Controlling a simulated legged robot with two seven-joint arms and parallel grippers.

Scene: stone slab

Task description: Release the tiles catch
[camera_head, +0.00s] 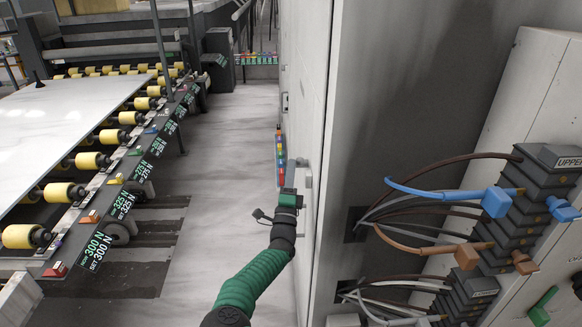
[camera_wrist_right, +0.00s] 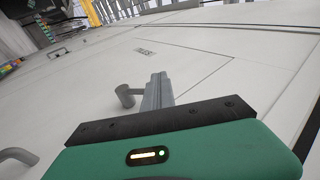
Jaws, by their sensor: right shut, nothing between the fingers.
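In the right wrist view, a grey knob-like catch (camera_wrist_right: 125,96) sticks out of a pale cabinet face, with a short bar running right toward my fingers. In the head view my right gripper (camera_head: 289,193) is beside the cabinet (camera_head: 306,100), close to a grey handle (camera_head: 307,180). The catch cannot be made out there. My left gripper is out of view.
A roller conveyor (camera_head: 120,137) with yellow rollers and a white slab (camera_head: 60,105) stands left. Open floor (camera_head: 215,140) lies between it and the cabinet. Connectors (camera_head: 495,203) and cables fill the right. Another grey handle (camera_wrist_right: 18,157) shows lower left in the wrist view.

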